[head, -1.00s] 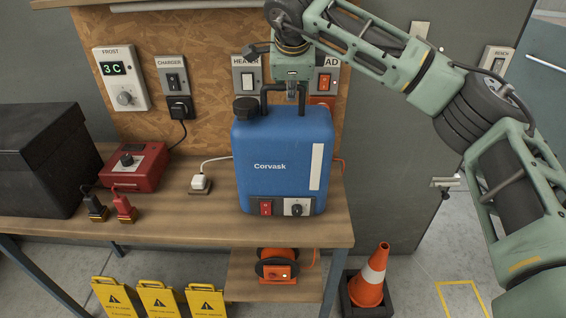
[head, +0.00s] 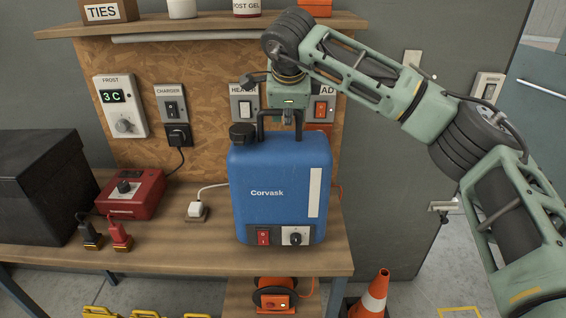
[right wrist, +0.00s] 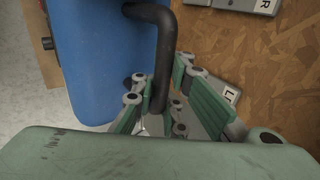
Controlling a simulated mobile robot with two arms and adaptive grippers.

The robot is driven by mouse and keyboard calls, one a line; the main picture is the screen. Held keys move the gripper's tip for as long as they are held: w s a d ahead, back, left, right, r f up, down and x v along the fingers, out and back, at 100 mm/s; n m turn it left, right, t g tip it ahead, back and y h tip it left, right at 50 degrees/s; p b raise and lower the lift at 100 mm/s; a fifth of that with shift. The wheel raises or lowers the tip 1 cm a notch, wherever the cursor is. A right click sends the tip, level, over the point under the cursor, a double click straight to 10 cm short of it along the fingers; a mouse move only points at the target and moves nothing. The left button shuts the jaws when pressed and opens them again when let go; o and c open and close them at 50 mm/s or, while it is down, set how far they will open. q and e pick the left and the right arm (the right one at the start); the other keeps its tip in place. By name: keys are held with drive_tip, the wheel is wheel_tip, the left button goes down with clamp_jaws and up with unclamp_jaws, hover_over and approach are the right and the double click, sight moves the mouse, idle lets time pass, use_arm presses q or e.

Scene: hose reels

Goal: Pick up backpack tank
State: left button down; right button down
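The backpack tank (head: 268,195) is a blue upright box marked "Corvask", with a black cap, a black top handle (head: 262,118), a red switch and a dial. It stands on the wooden bench. My right gripper (head: 290,118) is at the handle's right part from above. In the right wrist view the black handle (right wrist: 165,60) runs between the two fingers (right wrist: 163,85), with the finger pads close on both sides of it, and the gripper looks shut on it. The blue tank body (right wrist: 95,55) shows beside it. My left gripper is not in view.
On the bench (head: 160,243) are a red charger box (head: 130,195), a black box (head: 38,185) and a white plug (head: 196,211). Wall switches and a shelf (head: 200,24) are behind and above. An orange reel (head: 275,295) and a cone (head: 372,295) stand below.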

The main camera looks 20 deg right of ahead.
drive_tip(key=shift+r, duration=0.3)
wheel_tip(320, 180, up, 18)
drive_tip(key=shift+f, duration=0.35)
idle(0.5)
